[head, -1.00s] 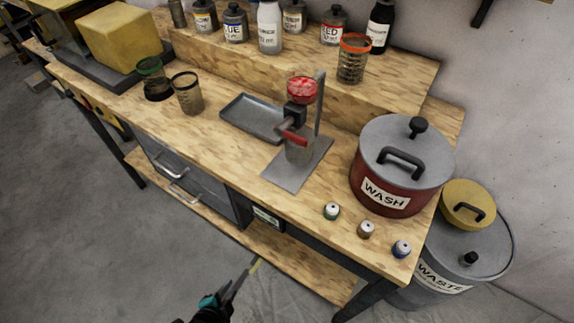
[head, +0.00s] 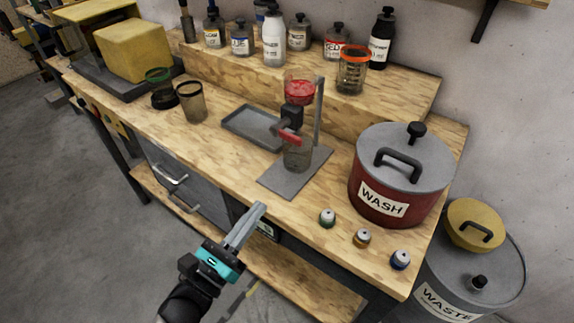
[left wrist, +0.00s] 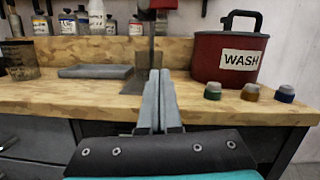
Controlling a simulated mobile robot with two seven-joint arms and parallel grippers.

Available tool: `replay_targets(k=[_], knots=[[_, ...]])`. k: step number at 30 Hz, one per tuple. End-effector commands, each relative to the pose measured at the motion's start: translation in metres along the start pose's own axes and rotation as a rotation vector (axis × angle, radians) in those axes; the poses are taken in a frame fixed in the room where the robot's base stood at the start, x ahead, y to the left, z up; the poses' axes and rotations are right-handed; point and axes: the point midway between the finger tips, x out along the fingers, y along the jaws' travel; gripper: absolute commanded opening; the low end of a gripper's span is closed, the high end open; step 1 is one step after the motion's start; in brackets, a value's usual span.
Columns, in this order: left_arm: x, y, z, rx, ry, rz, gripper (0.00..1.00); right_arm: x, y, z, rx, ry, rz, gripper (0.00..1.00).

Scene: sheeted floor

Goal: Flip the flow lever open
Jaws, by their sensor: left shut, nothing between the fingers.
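The red flow lever (head: 289,137) sticks out from the black valve body (head: 291,117) of a stand on the bench. A clear funnel holding red material (head: 300,92) sits above the valve, and a clear cup (head: 298,156) stands below it on the grey base plate (head: 276,180). My left gripper (head: 262,206) is shut and empty, in front of the bench's front edge, apart from the lever. In the left wrist view the shut fingers (left wrist: 161,75) point toward the stand and hide its lower part. My right gripper is not in view.
A grey tray (head: 240,121) lies left of the stand. The red WASH pot (head: 372,205) stands to its right, with small capped jars (head: 327,217) along the front edge. Bottles (head: 273,45) and an orange-rimmed jar (head: 352,75) stand on the raised shelf behind.

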Motion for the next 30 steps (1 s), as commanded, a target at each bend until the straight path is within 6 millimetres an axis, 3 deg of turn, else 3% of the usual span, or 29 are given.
replay_targets(k=[6, 19, 23, 30], knots=[[0.003, -0.008, 0.014, 0.118, -0.040, -0.040, 0.00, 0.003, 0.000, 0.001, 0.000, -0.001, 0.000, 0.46], [0.009, -0.009, 0.015, 0.118, -0.041, -0.039, 0.00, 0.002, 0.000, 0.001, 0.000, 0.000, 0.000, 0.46], [0.026, -0.009, 0.016, 0.117, -0.043, -0.040, 0.00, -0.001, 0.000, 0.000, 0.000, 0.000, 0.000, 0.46], [0.071, -0.011, 0.018, 0.118, -0.043, -0.039, 0.00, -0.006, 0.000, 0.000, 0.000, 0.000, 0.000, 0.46]])
